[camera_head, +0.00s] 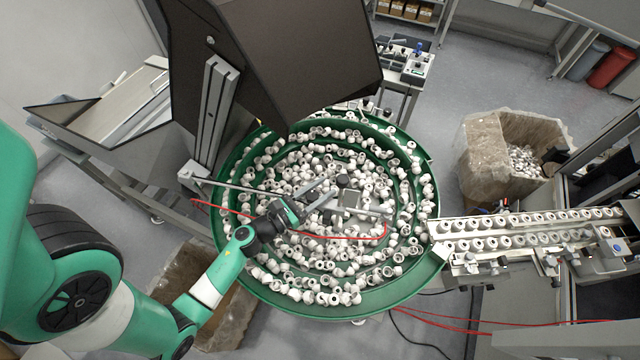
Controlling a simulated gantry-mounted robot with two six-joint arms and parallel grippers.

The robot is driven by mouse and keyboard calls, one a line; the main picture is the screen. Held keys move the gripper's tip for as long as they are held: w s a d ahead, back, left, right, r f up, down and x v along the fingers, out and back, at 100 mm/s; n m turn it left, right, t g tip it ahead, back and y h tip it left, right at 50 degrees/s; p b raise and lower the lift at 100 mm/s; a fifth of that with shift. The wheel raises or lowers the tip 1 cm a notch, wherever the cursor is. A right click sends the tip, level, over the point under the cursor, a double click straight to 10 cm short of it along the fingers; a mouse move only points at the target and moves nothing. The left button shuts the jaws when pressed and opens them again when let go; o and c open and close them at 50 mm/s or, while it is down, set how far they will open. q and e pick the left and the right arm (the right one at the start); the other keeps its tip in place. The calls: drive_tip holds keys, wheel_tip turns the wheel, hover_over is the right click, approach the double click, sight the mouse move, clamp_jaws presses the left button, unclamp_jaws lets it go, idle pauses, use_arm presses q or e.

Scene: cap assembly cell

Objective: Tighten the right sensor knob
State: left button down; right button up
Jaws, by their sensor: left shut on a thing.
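The sensor mount (350,199) is a small metal bracket on a thin rod over the round green feeder bowl. A small dark knob (343,181) shows at its upper side, and I take it for the right sensor knob. Another small dark part (327,217) sits lower on the mount. My left gripper (331,189) reaches in from the lower left over the bowl. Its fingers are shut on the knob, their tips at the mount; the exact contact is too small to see. My right gripper is not in view.
The green bowl (262,283) is full of white caps. A red cable (300,234) loops across it below my gripper. A large dark hopper (270,55) overhangs the upper left. A conveyor track (470,228) with caps leads right. A box (488,150) stands at the right.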

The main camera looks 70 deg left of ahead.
use_arm(q)
drive_tip(key=shift+d+m+t+h+p, duration=0.2)
drive_tip(key=shift+m+t+h+p, duration=0.15)
drive_tip(key=shift+m+h, duration=0.9)
drive_tip(key=shift+h, duration=0.45)
drive_tip(key=shift+d, duration=0.1)
drive_tip(key=shift+c, duration=1.9)
unclamp_jaws()
drive_tip(key=shift+w, duration=0.1)
drive_tip(key=shift+n+y, duration=0.3)
drive_tip(key=shift+n, duration=0.05)
